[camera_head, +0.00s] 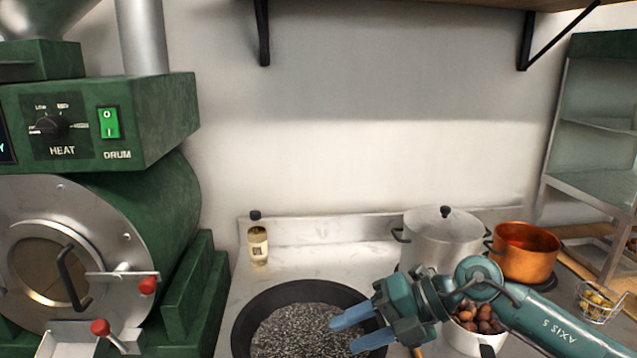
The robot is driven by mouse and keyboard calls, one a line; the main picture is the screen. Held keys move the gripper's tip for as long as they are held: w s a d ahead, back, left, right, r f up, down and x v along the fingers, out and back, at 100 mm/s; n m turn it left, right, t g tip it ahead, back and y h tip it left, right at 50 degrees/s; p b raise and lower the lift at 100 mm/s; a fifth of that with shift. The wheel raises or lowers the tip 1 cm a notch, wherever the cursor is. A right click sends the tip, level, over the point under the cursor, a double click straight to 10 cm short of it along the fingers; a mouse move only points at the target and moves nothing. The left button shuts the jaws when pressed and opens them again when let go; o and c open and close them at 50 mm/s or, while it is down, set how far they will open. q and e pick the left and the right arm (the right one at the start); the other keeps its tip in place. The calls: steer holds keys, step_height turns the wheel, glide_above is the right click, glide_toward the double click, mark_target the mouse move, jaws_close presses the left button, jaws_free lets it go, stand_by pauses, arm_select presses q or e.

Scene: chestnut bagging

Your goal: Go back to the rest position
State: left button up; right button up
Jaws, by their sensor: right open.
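My right gripper (352,330) comes in from the right on a teal arm. Its two blue fingers are apart and empty, over the right side of a black pan (243,318) filled with grey, grainy material. A white pot (465,343) with chestnuts (478,317) stands under my right forearm, which hides part of it. My left gripper does not show.
A green roaster (150,110) with a round door and red-knobbed levers fills the left. An oil bottle (258,243), a lidded steel pot (443,236) and a copper pot (525,254) stand along the back. A wire basket (598,303) is at right. A shelf hangs above.

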steer(key=a+r+m+t+y, duration=0.4)
steer(key=r+m+t+y, duration=0.3)
steer(key=r+m+t, duration=0.4)
steer(key=d+f+m+t+h, duration=0.5)
steer(key=d+f+m+h, duration=0.85)
steer(key=m+h, duration=0.45)
steer(key=s+d+f+m+g, duration=0.1)
steer(key=s+f, duration=0.1)
steer(key=s+d+f+m+g, duration=0.1)
steer(key=s+f+g, duration=0.1)
steer(key=f, duration=0.1)
steer(key=s+d+f+m+g+h, duration=0.1)
steer(key=s+d+f+g, duration=0.1)
steer(key=s+f, duration=0.1)
steer(key=shift+f+m, duration=0.15)
steer(key=shift+m, duration=0.25)
steer(key=s+f+m+g, duration=0.1)
steer(key=s+f+g, duration=0.3)
steer(key=s, duration=0.4)
steer(key=s+f+g, duration=0.4)
steer(key=s+f, duration=0.1)
steer(key=s, duration=0.4)
steer(key=w+a+f+t+y, duration=0.3)
steer(key=w+a+f+t, duration=0.2)
steer(key=w+t, duration=0.1)
steer(key=shift+w+a+f+n+t+y, duration=0.35)
steer(key=shift+n+t+y, duration=0.05)
